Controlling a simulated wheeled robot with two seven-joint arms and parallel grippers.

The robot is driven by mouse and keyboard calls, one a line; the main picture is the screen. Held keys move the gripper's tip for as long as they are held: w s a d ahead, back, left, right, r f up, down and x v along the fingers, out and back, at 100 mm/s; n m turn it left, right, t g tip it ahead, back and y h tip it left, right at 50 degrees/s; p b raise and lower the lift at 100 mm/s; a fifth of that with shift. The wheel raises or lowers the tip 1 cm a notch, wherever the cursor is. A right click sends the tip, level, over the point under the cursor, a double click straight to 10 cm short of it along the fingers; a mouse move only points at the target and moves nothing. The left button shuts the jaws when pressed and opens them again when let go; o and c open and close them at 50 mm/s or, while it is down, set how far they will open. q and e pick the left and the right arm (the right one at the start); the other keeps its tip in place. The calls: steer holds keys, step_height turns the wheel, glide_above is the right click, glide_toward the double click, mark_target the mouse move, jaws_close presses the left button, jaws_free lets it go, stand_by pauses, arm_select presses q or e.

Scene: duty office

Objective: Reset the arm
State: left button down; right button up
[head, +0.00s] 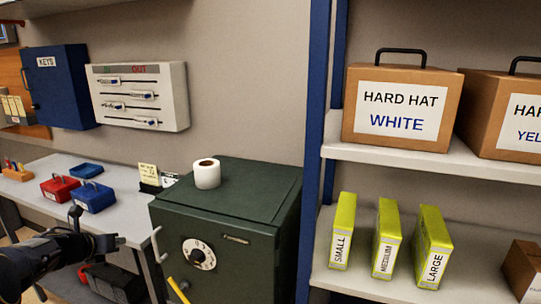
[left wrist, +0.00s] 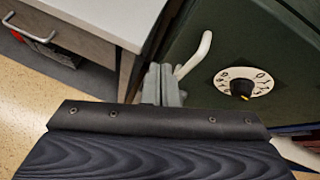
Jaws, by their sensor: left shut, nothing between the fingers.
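My left arm reaches in from the left in the head view. Its gripper (head: 114,241) is shut and empty, in front of the grey desk and left of the safe. In the left wrist view the closed fingers (left wrist: 161,84) point toward the gap between the desk and the dark green safe (left wrist: 285,45). The safe's pale handle (left wrist: 195,54) appears just beyond and right of the fingers; I cannot tell whether they touch. The safe (head: 225,215) has a white dial (head: 199,254). My right gripper is not in view.
The desk (head: 125,213) holds a red box (head: 60,189) and a blue box (head: 93,197). A white roll (head: 207,174) stands on the safe. A shelf (head: 450,157) with hard hat boxes and yellow-green packs is at right. A yellow bar (head: 178,290) crosses low before the safe.

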arm_select(q)
steer(key=s+r+n+t+y, duration=0.2)
steer(key=s+r+n+y, duration=0.25)
steer(key=r+n, duration=0.65)
steer(key=s+d+f+n+g, duration=0.15)
steer(key=s+d+n, duration=0.35)
steer(key=s+n, duration=0.55)
steer(key=s+d+f+n+g+h, duration=0.3)
steer(key=s+d+f+n, duration=0.2)
steer(key=s+d, duration=0.5)
steer(key=s+d+f+n+g+h, duration=0.3)
steer(key=s+d+n, duration=0.6)
steer(key=d, duration=0.3)
step_height(320, 180, down, 2)
steer(key=shift+s+d+h, duration=0.25)
steer(key=shift+s+h, duration=0.3)
steer(key=shift+n, duration=0.25)
